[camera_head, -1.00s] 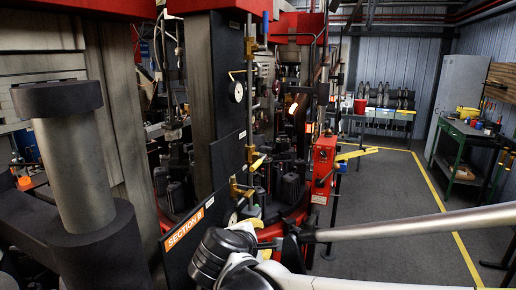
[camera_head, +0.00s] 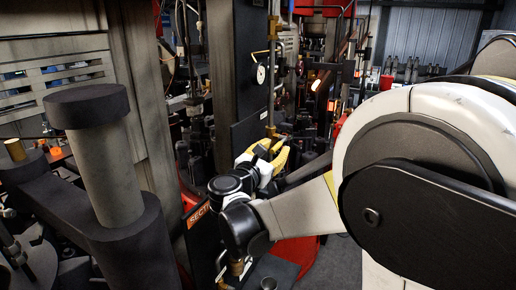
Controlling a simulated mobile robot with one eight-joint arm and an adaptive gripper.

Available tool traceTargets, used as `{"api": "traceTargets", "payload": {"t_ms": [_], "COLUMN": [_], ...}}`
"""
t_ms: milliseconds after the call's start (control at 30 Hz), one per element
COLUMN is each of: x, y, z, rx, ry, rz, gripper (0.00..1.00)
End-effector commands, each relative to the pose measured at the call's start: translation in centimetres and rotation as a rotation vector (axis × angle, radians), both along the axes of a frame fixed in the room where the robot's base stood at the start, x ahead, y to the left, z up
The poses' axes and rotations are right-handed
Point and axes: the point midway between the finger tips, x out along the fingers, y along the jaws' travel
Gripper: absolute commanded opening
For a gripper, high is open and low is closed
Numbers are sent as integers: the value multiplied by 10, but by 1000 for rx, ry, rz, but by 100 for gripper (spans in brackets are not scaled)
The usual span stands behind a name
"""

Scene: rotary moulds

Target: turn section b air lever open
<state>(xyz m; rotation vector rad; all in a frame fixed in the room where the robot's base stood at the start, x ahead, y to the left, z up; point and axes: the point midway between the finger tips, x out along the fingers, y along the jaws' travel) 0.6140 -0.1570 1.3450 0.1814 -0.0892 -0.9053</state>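My gripper (camera_head: 272,150), with yellow fingers, is at the brass valve fitting (camera_head: 270,131) on the vertical pipe of the Section B panel. The two fingers show on either side of a small dark gap. The air lever cannot be made out there; my gripper covers that spot. Whether the fingers touch or hold the lever cannot be told. The orange Section B sign (camera_head: 198,214) is partly hidden behind my wrist. A lower brass fitting (camera_head: 237,266) shows below my arm.
A dark capped post (camera_head: 108,150) stands at the left front. A round white gauge (camera_head: 261,74) is on the panel above my gripper. Red machine parts and dark moulds lie behind. My own arm blocks most of the right side.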

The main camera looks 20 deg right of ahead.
Motion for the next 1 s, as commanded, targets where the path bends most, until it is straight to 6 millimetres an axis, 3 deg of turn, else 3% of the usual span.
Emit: {"api": "traceTargets", "payload": {"t_ms": [133,433,533,567,1000], "x": [7,8,8,8,8], "y": [-9,-11,-11,-11,-11], "z": [0,0,0,0,7], "rx": [1,1,1,1,42], "ry": [-1,0,0,0,30], "rz": [-1,0,0,0,0], "gripper": [35,34,3,0,0]}}
